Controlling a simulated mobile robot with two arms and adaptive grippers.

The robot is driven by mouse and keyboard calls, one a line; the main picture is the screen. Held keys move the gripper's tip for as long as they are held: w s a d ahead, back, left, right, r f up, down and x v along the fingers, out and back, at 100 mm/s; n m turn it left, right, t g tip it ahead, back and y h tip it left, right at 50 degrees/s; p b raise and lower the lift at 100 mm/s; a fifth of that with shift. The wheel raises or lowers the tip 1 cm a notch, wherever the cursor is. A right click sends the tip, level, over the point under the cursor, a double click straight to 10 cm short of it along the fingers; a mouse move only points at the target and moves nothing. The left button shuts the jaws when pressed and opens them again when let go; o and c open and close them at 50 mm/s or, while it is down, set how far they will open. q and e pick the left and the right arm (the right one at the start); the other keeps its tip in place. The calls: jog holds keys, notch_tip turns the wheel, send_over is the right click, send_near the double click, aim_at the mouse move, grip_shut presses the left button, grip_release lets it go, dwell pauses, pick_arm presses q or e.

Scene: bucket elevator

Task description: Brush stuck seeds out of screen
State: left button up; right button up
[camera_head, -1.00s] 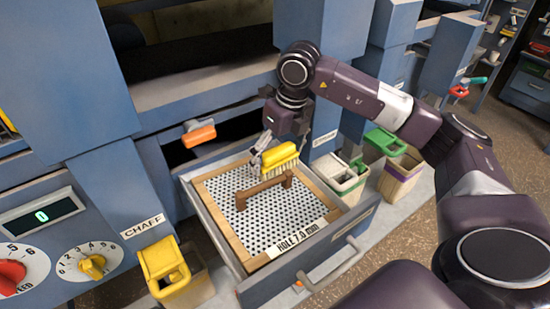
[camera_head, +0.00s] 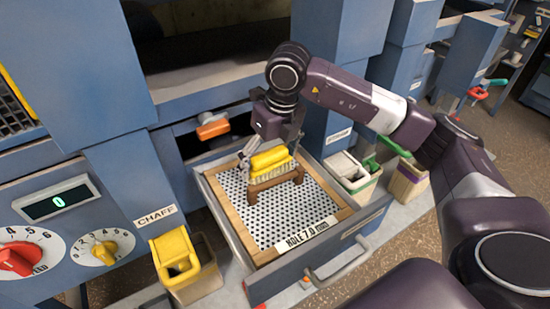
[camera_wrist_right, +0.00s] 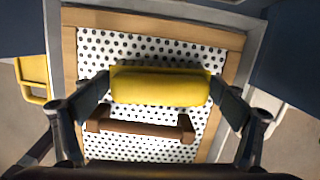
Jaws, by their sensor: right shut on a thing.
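The screen (camera_head: 262,218) is a white perforated sheet in a wooden frame, lying in an open blue-grey drawer. A brown handle (camera_head: 276,187) stands up from its middle. The yellow brush (camera_head: 269,158) with pale bristles is over the screen, just behind the handle. My right gripper (camera_head: 268,163) is shut on the brush, one finger at each end. The right wrist view shows the yellow brush back (camera_wrist_right: 160,86) between the fingers, beside the handle (camera_wrist_right: 140,128). Whether the bristles touch the screen is hard to tell. My left gripper is not in view.
A yellow bin (camera_head: 178,262) stands left of the drawer under the CHAFF label. Green-trimmed (camera_head: 352,172) and purple-trimmed (camera_head: 407,180) bins stand at its right. An orange handle (camera_head: 213,128) is on the machine behind the drawer. A metal pull (camera_head: 345,264) is on the drawer front.

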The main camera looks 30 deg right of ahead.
aim_at(282, 148)
jog(key=shift+a+r, duration=0.1)
jog(key=shift+a, duration=1.6)
jog(key=shift+s+a+r, duration=0.1)
jog(key=shift+a+r, duration=0.05)
jog(key=shift+a, duration=1.5)
jog(key=shift+s+a+r, duration=0.1)
jog(key=shift+a, duration=1.5)
jog(key=shift+w+d+b, duration=0.1)
jog(key=shift+w+b, duration=0.2)
jog(key=shift+w, duration=0.05)
jog(key=shift+w+d+b, duration=0.15)
jog(key=shift+d+b, duration=0.35)
jog(key=shift+d, duration=1.15)
jog(key=shift+d+f+b, duration=0.25)
jog(key=shift+d+b, duration=0.4)
jog(key=shift+d, duration=0.15)
jog(key=shift+d+f+b, duration=0.15)
jog(key=shift+d+b, duration=0.5)
jog(key=shift+d, duration=1.2)
jog(key=shift+w+d+b, duration=0.15)
jog(key=shift+d+b, duration=0.3)
jog(key=shift+d, duration=1.95)
jog(key=shift+d+f+b, duration=0.15)
jog(key=shift+d+b, duration=0.05)
jog(key=shift+d, duration=0.55)
jog(key=shift+d+f+b, duration=0.15)
jog(key=shift+d+b, duration=0.05)
jog(key=shift+d, duration=0.5)
jog(key=shift+r, duration=0.25)
